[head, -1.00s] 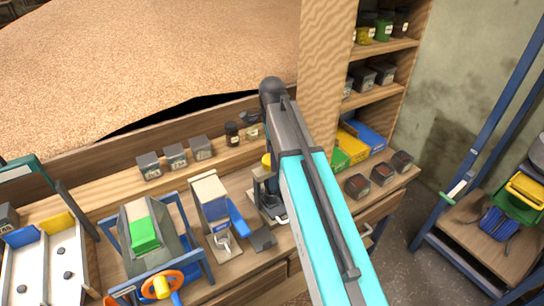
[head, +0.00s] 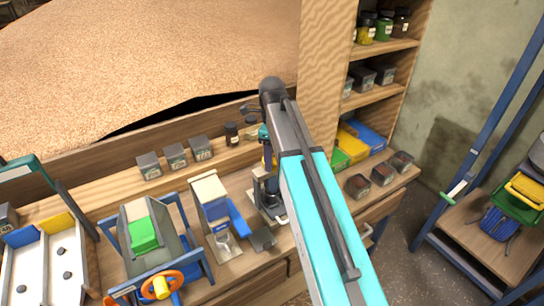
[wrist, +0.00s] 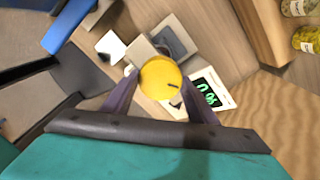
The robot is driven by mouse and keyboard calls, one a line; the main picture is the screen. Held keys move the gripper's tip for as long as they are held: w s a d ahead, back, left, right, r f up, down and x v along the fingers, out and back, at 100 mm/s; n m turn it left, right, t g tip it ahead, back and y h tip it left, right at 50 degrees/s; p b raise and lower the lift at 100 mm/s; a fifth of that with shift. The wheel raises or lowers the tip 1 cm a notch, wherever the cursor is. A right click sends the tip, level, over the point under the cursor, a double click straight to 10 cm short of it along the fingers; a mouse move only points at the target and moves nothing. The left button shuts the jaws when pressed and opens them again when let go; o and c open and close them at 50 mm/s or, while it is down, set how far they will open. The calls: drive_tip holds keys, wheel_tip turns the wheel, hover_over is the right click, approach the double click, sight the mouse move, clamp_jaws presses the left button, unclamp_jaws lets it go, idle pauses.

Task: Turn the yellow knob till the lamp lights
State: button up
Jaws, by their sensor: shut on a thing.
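The yellow knob (wrist: 162,78) is round with a dark mark near its right edge. In the wrist view it sits between the two fingertips of my gripper (wrist: 161,82), which is shut on it from both sides. A small display (wrist: 208,92) with green characters, perhaps a 0 and a percent sign, is just right of the knob. In the head view my gripper (head: 266,172) is at the bench behind the teal arm, which hides most of the knob and its stand. I cannot make out a lit lamp in either view.
Dark boxes (head: 357,186) stand to the right. A wooden post (head: 325,70) rises close behind my arm.

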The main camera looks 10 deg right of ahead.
drive_tip(key=o, duration=1.1)
drive_tip(key=shift+c, duration=0.2)
drive_tip(key=shift+r, duration=0.2)
wheel_tip(320, 180, up, 14)
drive_tip(key=b, duration=0.4)
drive_tip(key=shift+f, duration=0.25)
drive_tip(key=shift+f, duration=0.1)
